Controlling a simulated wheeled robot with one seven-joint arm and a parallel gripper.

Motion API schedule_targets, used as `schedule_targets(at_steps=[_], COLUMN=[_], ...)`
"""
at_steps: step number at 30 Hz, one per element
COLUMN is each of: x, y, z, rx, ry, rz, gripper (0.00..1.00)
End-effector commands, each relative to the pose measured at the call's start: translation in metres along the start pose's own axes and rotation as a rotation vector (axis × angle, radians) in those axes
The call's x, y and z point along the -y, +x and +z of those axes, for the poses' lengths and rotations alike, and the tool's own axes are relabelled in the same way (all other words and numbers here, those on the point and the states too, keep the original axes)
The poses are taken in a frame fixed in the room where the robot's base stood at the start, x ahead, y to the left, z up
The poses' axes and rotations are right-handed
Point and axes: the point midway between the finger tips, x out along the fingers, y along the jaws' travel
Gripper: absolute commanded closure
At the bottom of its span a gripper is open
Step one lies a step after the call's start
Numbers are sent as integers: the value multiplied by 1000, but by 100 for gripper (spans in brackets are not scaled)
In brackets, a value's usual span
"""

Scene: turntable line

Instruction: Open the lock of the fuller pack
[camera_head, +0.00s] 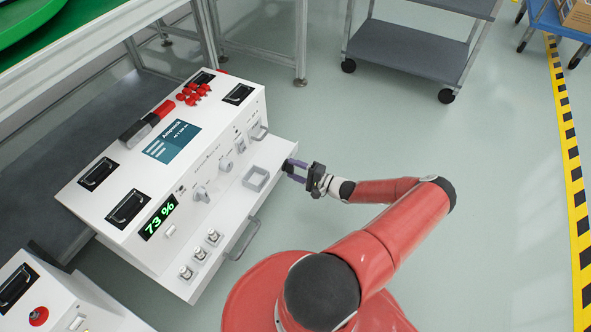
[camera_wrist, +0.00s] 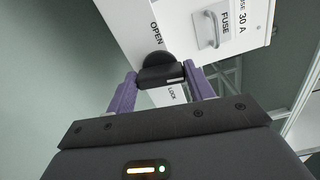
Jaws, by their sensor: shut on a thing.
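The white pack (camera_head: 150,185) with a green 73 % display (camera_head: 160,217) stands in the middle left of the head view. A black rotary lock knob (camera_wrist: 158,68) sits at its right end, beside OPEN and LOCK labels in the wrist view. My gripper (camera_head: 291,171) reaches this end from the right. In the wrist view its purple fingers (camera_wrist: 161,88) are shut on the knob's bar, one on each side. A second white pack (camera_head: 62,300) shows partly at the lower left; its charge reading is out of view.
The pack's front carries grey handles, switches and a FUSE 30 A pull handle (camera_wrist: 212,30). Red caps (camera_head: 193,93) and a red-black plug (camera_head: 146,122) are on its top. A grey cart (camera_head: 410,50) stands behind. The floor to the right is clear up to yellow-black tape (camera_head: 572,160).

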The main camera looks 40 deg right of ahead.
Motion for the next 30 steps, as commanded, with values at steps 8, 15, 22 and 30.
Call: schedule_targets(at_steps=[8, 15, 22, 30], x=[-1, -2, -2, -2], y=[-1, -1, -1, -1], z=[0, 0, 0, 0], rx=[0, 0, 0, 0], ry=[-121, -160, -165, -164], rz=[1, 2, 2, 2], gripper=[70, 70, 70, 33])
